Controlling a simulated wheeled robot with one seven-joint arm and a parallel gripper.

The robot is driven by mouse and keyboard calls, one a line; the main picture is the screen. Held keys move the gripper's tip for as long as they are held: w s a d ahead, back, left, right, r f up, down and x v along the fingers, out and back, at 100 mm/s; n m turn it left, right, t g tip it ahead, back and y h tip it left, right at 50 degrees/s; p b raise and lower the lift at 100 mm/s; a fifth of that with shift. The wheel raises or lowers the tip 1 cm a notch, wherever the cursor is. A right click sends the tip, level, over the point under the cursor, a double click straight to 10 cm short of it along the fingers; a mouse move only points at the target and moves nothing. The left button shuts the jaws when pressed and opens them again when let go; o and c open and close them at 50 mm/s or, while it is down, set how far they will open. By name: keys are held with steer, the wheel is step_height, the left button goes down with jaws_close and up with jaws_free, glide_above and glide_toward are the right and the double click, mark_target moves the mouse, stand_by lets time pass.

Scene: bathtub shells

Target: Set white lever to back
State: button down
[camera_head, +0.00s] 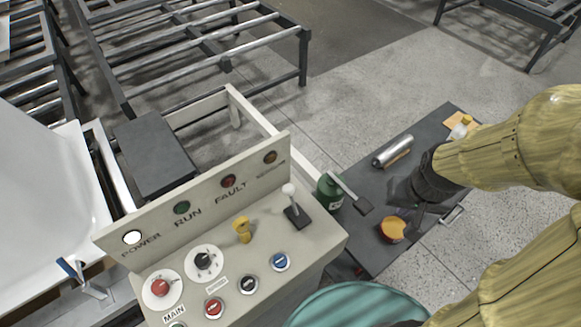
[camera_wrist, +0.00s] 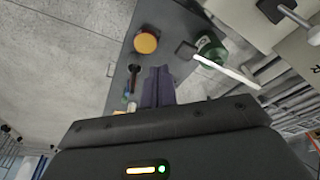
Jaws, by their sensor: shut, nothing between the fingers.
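The white lever (camera_head: 289,190) has a round white knob on a stem above a black base (camera_head: 297,216). In the wrist view the lever's knob (camera_wrist: 315,36) shows at the upper right edge. My gripper (camera_head: 419,211) is right of the panel, over the dark side table, apart from the lever. Its fingers (camera_wrist: 158,80) are together and hold nothing.
The dark side table (camera_head: 350,236) bears a green bottle (camera_head: 329,191), a yellow-and-red tin (camera_head: 391,229) and a silver cylinder (camera_head: 393,151). A yellow knob (camera_head: 242,229) stands left of the lever. A dark-ended bar (camera_head: 350,192) lies between the panel and my gripper.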

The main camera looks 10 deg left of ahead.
steer(key=shift+w, duration=0.1)
steer(key=shift+s, duration=0.2)
steer(key=w+a+f+g+y, duration=0.2)
steer(key=a+f+g+y, duration=0.35)
steer(key=a+g, duration=0.2)
steer(key=w+a+n+y+p, duration=0.1)
steer(key=w+a+y, duration=0.7)
steer(key=y, duration=0.2)
steer(key=shift+w+a+f+n+g, duration=0.2)
steer(key=shift+a+f+n+g, duration=0.1)
steer(key=shift+f+g, duration=0.1)
